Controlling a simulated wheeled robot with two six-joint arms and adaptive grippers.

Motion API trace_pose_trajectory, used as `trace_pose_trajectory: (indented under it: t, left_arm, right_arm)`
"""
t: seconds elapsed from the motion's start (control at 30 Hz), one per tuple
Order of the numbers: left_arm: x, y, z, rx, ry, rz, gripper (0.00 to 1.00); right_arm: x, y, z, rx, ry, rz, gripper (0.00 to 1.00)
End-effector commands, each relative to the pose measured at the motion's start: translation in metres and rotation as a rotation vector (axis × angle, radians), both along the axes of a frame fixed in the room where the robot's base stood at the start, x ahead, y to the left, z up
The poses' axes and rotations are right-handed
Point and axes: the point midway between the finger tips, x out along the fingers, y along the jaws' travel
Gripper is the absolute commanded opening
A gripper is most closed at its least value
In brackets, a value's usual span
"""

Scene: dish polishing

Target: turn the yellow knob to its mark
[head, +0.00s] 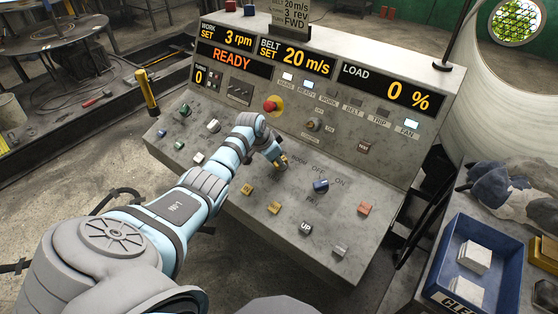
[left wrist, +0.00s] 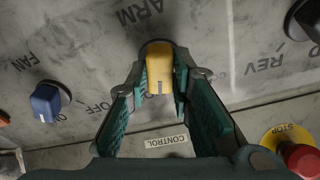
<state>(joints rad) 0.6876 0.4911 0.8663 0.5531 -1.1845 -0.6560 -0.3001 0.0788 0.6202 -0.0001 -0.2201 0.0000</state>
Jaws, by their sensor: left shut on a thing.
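The yellow knob (left wrist: 160,66) sits on the sloped grey control panel, with the word ARM printed above it in the left wrist view. A short pale line on the knob points down in that view. My left gripper (left wrist: 160,92) has its two fingers on either side of the knob and is shut on it. In the head view my left gripper (head: 280,163) reaches down to the panel's middle and mostly hides the yellow knob (head: 284,161). The knob's mark on the panel cannot be made out. My right gripper is not in view.
A blue knob (left wrist: 46,101) marked FAN and OFF is on one side. A black knob (left wrist: 304,20) by REV and a red stop button (left wrist: 300,160) are on the other. The display (head: 230,58) reads READY. A blue bin (head: 480,262) stands at right.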

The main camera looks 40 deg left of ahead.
Motion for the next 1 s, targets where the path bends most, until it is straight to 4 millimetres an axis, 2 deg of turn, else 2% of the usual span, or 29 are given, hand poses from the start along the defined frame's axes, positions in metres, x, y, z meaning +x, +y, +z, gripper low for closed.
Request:
trace_pose_trajectory:
  t: [0.23, 0.5, 1.0]
  left_arm:
    - [0.001, 0.001, -0.001, 0.067, -0.002, -0.185, 0.0]
    - [0.002, 0.001, 0.0, 0.113, -0.001, -0.315, 0.0]
    - [0.002, 0.001, 0.001, 0.131, 0.0, -0.365, 0.0]
  right_arm:
    - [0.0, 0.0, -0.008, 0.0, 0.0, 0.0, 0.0]
    - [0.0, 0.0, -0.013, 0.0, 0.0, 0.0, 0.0]
    - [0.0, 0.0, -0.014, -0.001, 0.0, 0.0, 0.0]
